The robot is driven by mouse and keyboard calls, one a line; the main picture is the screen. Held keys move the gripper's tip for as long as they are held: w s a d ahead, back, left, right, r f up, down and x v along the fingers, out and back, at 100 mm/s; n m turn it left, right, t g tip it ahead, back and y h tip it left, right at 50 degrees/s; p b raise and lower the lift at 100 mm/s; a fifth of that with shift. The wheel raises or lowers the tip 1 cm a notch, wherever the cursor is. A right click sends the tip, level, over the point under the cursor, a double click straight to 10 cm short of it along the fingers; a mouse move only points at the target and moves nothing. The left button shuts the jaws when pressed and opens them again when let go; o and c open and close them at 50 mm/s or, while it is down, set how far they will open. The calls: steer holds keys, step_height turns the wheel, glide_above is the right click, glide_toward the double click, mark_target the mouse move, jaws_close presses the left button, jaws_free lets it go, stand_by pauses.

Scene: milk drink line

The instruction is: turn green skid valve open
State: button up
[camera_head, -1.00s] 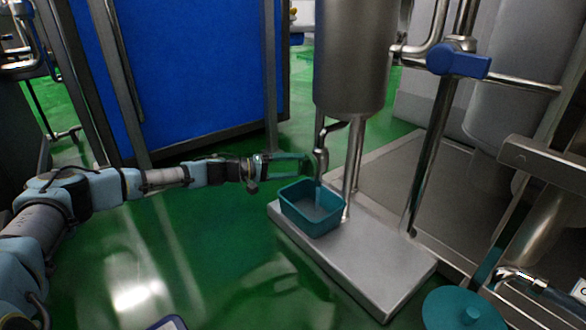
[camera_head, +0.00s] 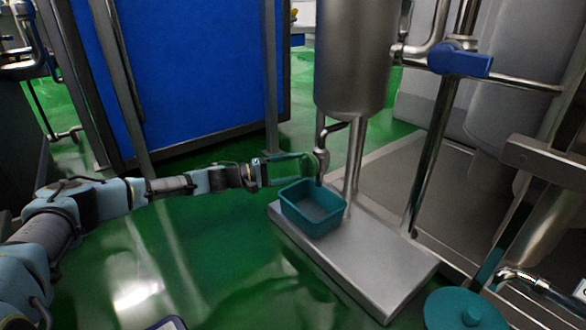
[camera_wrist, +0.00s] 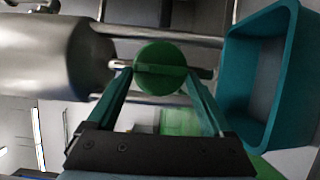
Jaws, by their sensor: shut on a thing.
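The green valve (camera_wrist: 160,55), a round knob with a raised bar across its face, sits between my fingertips in the wrist view. My gripper (camera_wrist: 160,76) is shut on it, one green finger at each side. In the head view my gripper (camera_head: 308,166) reaches from the left to the pipe under the steel tank (camera_head: 350,60). The valve itself is hard to make out there, behind the fingers. The outlet pipe (camera_head: 322,160) ends just above a teal bin (camera_head: 318,226), which also shows at right in the wrist view (camera_wrist: 283,120).
The bin stands on a steel skid base (camera_head: 365,270). A blue valve handle (camera_head: 458,62) is on piping at upper right. A teal round lid (camera_head: 465,310) is at lower right. A blue panel (camera_head: 195,70) stands behind my arm. Green floor at left is open.

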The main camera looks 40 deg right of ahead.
steer(key=o, duration=1.1)
steer(key=shift+o, duration=0.2)
steer(key=shift+a, duration=0.1)
steer(key=p+v, duration=0.4)
steer(key=v, duration=0.6)
steer(key=shift+w+a, duration=0.2)
steer(key=shift+a, duration=0.1)
steer(key=shift+f, duration=0.1)
